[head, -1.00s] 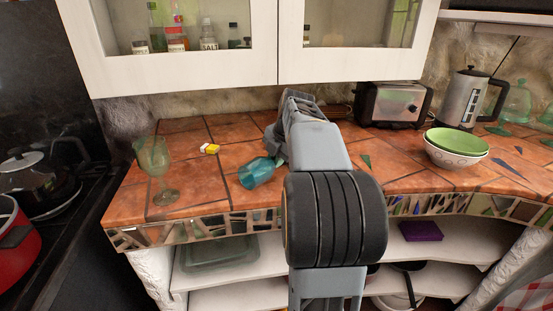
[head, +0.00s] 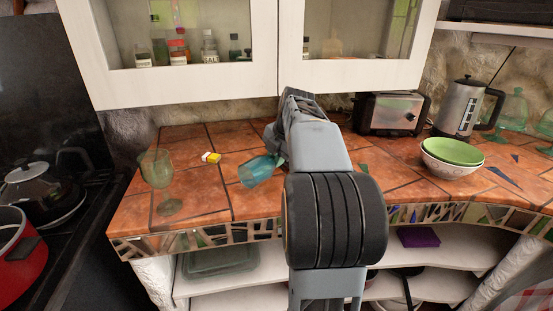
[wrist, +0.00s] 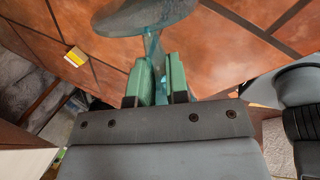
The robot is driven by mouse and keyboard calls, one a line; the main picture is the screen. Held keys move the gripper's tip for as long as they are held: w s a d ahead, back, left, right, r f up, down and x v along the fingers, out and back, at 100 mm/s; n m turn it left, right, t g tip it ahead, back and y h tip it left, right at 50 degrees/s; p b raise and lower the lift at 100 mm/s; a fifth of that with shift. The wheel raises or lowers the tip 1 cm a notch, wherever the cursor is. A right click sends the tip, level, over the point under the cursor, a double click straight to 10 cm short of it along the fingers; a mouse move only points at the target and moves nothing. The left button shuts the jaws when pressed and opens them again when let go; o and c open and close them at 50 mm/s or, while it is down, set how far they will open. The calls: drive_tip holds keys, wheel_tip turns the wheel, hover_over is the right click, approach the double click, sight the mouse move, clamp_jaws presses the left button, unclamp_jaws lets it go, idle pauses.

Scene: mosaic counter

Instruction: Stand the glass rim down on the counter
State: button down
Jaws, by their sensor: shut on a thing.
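The blue-teal see-through glass (head: 258,171) shows in the head view left of my arm, tilted over on its side with its wide end toward the lower left. It appears slightly above the tiled counter (head: 210,198). In the wrist view a wide round part of the glass (wrist: 145,15) lies past the fingertips, with a narrow stem running down between the fingers. My gripper (wrist: 160,82) is shut on the glass at the stem. In the head view my own arm hides most of the gripper and the glass's other end.
A green goblet (head: 157,170) stands upright at the left. A toaster (head: 390,114), a kettle (head: 460,107) and stacked bowls (head: 452,156) are at the right. The wall cabinet (head: 180,90) overhangs the back.

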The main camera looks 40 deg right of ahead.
drive_tip(key=shift+r+p, duration=1.95)
drive_tip(key=shift+r, duration=0.65)
